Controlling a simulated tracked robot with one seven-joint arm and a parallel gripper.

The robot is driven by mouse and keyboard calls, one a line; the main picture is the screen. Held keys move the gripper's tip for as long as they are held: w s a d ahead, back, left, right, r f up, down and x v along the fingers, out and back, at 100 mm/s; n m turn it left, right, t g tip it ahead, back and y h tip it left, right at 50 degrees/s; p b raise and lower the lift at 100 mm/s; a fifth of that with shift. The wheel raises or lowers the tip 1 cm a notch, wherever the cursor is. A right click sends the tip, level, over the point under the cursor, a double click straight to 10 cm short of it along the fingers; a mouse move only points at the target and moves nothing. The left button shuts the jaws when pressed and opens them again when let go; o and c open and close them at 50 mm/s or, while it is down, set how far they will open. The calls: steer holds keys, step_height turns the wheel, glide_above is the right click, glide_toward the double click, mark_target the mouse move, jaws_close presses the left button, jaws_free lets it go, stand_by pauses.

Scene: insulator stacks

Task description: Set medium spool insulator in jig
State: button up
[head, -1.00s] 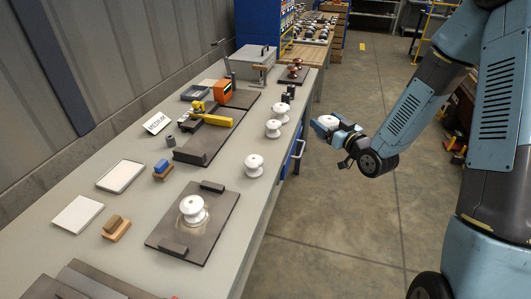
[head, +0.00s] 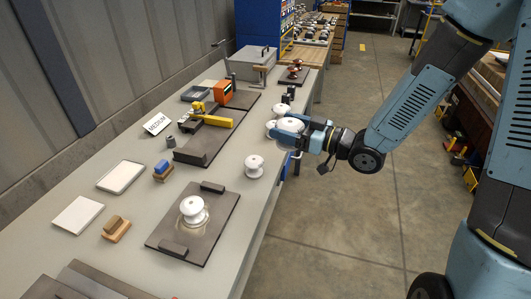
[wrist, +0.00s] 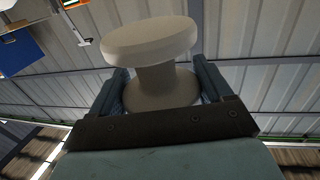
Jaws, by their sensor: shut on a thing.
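My gripper (head: 308,137) is shut on a white spool insulator (head: 290,125), held at the table's right edge. In the wrist view the spool (wrist: 150,75) sits between both fingers (wrist: 160,92), its wide flange facing up in the picture. A dark fixture plate (head: 196,154) with a yellow clamp (head: 216,121) lies left of my gripper, beside a sign reading MEDIUM (head: 157,123). A nearer dark plate (head: 165,228) with two end blocks bears another white spool (head: 193,210). Which plate is the jig is not clear from the frames.
An orange box (head: 238,94) and grey case (head: 252,67) stand farther back. White trays (head: 120,176) lie left.

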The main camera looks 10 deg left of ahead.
steer(key=shift+w+a+f, duration=1.45)
steer(key=shift+w+f, duration=0.1)
steer(key=shift+w, duration=0.1)
steer(key=shift+w+a+f, duration=1.5)
steer(key=shift+w, duration=0.2)
steer(key=shift+w+a+f, duration=1.45)
steer(key=shift+w+f, duration=0.1)
steer(key=shift+w, duration=0.1)
steer(key=shift+w+a+f, duration=0.1)
steer(key=shift+w+f, duration=0.05)
steer(key=shift+f, duration=0.7)
steer(key=shift+w+a+f, duration=0.1)
steer(key=shift+f, duration=0.7)
steer(key=shift+f, duration=0.2)
steer(key=o, duration=1.3)
steer(key=shift+d, duration=0.1)
